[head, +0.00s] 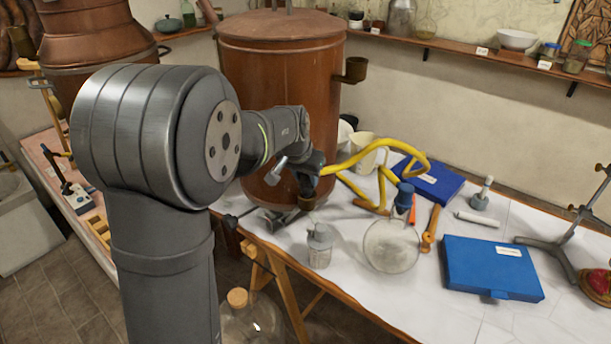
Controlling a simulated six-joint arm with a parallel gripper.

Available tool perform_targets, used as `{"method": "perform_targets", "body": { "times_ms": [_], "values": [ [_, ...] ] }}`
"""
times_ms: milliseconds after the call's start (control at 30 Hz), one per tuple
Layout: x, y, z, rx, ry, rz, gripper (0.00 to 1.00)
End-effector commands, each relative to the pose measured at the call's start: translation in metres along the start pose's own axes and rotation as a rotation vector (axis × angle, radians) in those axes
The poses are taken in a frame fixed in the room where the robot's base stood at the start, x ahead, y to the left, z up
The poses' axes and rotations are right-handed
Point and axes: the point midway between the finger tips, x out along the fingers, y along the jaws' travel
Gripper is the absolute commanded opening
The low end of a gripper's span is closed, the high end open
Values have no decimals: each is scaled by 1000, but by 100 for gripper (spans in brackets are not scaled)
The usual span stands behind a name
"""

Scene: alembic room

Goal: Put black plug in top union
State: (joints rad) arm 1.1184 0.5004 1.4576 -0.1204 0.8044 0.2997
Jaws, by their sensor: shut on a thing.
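My arm reaches from the left foreground to the front of a large copper vessel (275,95). My gripper (306,198) points down low in front of the vessel, above the near part of the white table. It appears shut on a small dark piece, mostly hidden by the fingers; I cannot tell for sure that this is the black plug. A brass elbow fitting (355,70) sticks out of the vessel's upper right side and opens upward, likely the top union. The gripper is well below it and apart from it. No other black plug is clearly visible.
A grey bottle (320,247) and a round glass flask with a blue top (391,246) stand close by. A yellow hose (405,147) loops right of the gripper. A blue case (491,268), a metal stand (555,250) and a corked vessel (237,300) are farther off.

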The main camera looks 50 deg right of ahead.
Motion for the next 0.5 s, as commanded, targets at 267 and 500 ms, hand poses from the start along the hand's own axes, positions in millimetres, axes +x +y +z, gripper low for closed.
{"method": "perform_targets", "body": {
  "times_ms": [267,500],
  "values": [
    [0,0,0,0,0,0,9],
    [3,0,1,0,0,0,9]
  ]
}}
